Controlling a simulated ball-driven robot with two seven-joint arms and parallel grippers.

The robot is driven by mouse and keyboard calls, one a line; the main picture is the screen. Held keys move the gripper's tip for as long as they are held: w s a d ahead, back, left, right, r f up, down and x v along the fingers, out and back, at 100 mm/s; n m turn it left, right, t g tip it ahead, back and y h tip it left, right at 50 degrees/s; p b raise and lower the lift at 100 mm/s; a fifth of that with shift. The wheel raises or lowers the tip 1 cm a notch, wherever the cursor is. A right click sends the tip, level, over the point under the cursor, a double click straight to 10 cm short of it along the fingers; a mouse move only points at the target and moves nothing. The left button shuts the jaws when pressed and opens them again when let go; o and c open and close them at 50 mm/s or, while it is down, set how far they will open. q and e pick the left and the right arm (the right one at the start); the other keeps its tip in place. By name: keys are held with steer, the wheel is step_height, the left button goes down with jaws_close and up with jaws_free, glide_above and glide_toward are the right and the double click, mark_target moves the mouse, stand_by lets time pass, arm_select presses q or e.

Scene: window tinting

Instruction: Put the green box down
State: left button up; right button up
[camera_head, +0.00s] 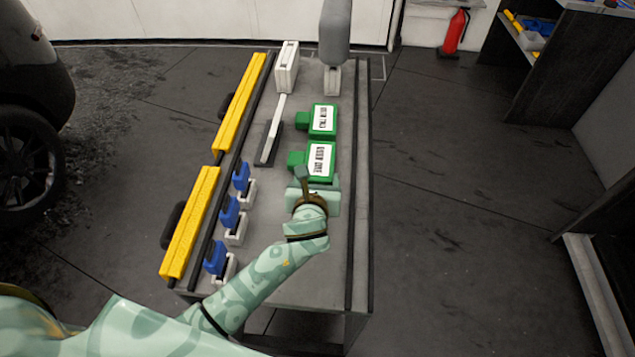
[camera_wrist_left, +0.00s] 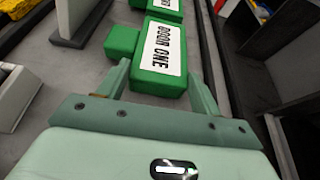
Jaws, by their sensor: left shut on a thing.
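The green box (camera_head: 320,161) has a white label on top and a smaller green block on its left side. It is on or just above the grey table (camera_head: 335,250); I cannot tell if it touches. My left gripper (camera_head: 312,183) reaches it from the near side and is shut on it. In the left wrist view the box (camera_wrist_left: 160,62), labelled "DOOR ONE", sits between the two fingers (camera_wrist_left: 160,85). A second green box (camera_head: 322,117) with a white label stands just behind it on the table. My right gripper is not in view.
Yellow bars (camera_head: 190,222) line the table's left edge, beside several blue-and-white items (camera_head: 229,212). A white scraper-like tool (camera_head: 272,130), a white box (camera_head: 287,67) and a grey-topped bottle (camera_head: 334,35) stand farther back. The table's right strip is clear. A car is at left.

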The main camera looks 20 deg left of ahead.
arm_select(q)
steer(key=shift+r, duration=0.1)
steer(key=o, duration=1)
steer(key=shift+s+r, duration=0.1)
steer(key=shift+s, duration=0.05)
steer(key=p+v, duration=0.3)
steer(key=v, duration=0.8)
steer(key=shift+s+d+r+p, duration=0.1)
steer(key=shift+s+p, duration=0.2)
steer(key=shift+s, duration=0.05)
